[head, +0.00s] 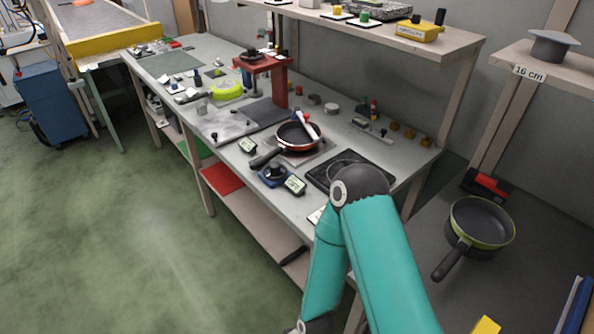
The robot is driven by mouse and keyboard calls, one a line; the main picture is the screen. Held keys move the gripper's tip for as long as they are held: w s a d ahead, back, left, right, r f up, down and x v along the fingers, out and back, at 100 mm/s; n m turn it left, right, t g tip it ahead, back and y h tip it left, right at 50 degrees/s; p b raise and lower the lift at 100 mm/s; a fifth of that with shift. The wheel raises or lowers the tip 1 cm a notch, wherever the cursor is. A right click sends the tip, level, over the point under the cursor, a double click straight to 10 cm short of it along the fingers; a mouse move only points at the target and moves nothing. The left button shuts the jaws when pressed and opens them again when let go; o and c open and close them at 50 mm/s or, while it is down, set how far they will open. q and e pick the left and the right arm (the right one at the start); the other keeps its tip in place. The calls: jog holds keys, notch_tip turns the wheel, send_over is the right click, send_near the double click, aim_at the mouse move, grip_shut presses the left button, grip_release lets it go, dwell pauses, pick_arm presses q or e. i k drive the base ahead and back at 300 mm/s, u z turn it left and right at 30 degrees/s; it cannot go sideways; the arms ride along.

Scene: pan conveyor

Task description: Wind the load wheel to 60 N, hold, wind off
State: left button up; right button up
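A red stand (282,80) on the bench carries a dark round wheel-like part (252,55) on top; it may be the load wheel, but I cannot tell for sure. A black knob on a blue base (274,173) sits nearer the front edge, beside a small display (295,185). Another small display (247,146) stands left of a red-rimmed pan (296,136). A white bar-shaped thing lies across the pan. The display readings are too small to read. My teal arm crosses the lower right; neither gripper shows in the frame.
A black hob plate (351,173) lies close to my arm. A green-rimmed pan (480,226) rests on the right-hand table. A raised shelf (455,45) runs along the bench back. A conveyor (95,25) is far left. The green floor at left is clear.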

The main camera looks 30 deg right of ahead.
aim_at(275, 169)
jog(key=u, duration=0.15)
jog(key=i, duration=0.85)
jog(key=z, duration=0.05)
